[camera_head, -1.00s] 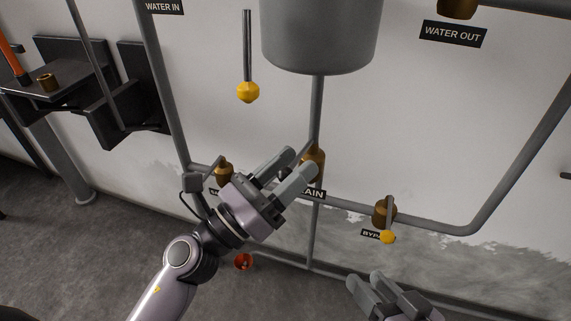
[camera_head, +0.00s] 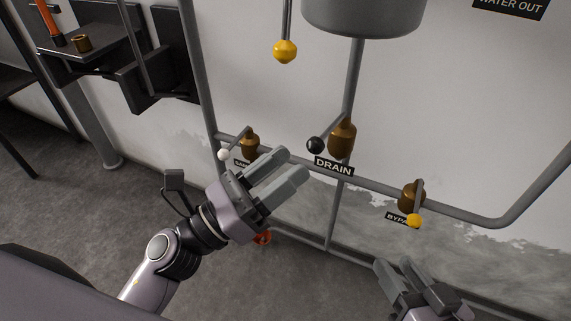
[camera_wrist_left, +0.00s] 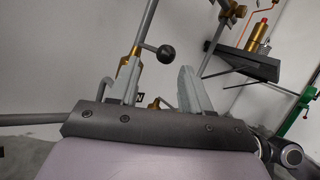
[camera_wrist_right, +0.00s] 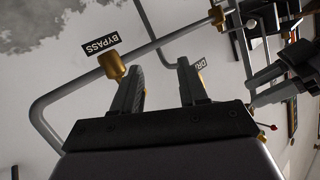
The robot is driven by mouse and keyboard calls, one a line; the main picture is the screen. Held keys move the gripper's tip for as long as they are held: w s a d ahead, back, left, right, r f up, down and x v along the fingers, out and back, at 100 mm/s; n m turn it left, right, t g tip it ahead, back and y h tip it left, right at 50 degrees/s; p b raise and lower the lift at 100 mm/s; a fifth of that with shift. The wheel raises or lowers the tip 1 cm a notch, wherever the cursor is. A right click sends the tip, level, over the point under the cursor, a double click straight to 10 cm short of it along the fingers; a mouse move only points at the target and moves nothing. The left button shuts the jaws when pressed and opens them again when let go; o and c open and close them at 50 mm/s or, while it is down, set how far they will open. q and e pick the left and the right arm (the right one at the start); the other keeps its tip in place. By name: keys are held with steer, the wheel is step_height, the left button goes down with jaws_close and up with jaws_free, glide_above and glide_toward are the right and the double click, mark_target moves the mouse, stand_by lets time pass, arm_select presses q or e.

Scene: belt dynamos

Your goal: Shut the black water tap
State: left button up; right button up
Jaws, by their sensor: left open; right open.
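The black water tap is the drain tap, a brass valve body (camera_head: 342,138) on the vertical pipe with a lever ending in a black ball (camera_head: 315,145). The lever points left and slightly down, above the DRAIN label (camera_head: 333,166). My left gripper (camera_head: 288,166) is open and empty, below and left of the black ball, apart from it. In the left wrist view the black ball (camera_wrist_left: 166,53) shows beyond and between the fingers. My right gripper (camera_head: 396,268) is open and empty at the lower right, below the bypass tap. In the right wrist view its fingers (camera_wrist_right: 160,88) are apart.
A white-ball tap (camera_head: 249,145) is to the left and a yellow-ball bypass tap (camera_head: 411,198) to the right. A yellow ball (camera_head: 285,51) hangs on a rod beside the grey tank (camera_head: 363,15). A red handle (camera_head: 262,238) is low behind my left gripper.

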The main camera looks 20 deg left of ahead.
arm_select(q)
steer(key=c, duration=0.7)
steer(key=shift+d+n+g+p, duration=0.15)
steer(key=shift+n+g+p, duration=0.15)
steer(key=shift+p, duration=0.15)
jaws_close()
steer(key=s+a+n+g+h+p, duration=0.15)
steer(key=a+n+g+p, duration=0.45)
steer(key=n, duration=0.7)
steer(key=w+a+n+g+h+p, duration=0.1)
steer(key=a+n+g+h+p, duration=0.2)
steer(key=a+n+g+p, duration=0.7)
steer(key=n+t+b, duration=0.3)
steer(key=t+b, duration=0.1)
steer(key=t, duration=0.1)
glide_toward(331, 129)
steer(key=d, duration=0.1)
steer(key=s+d, duration=0.2)
steer(key=shift+s+d+r, duration=0.25)
steer(key=shift+d+r, duration=0.05)
steer(key=shift+d, duration=0.05)
arm_select(e)
steer(key=s+d+g+h, duration=0.1)
steer(key=s+d+h, duration=0.1)
steer(key=d, duration=0.4)
steer(key=shift+s+d+r+h, duration=0.25)
steer(key=shift+d+r+h, duration=0.1)
steer(key=shift+h, duration=0.55)
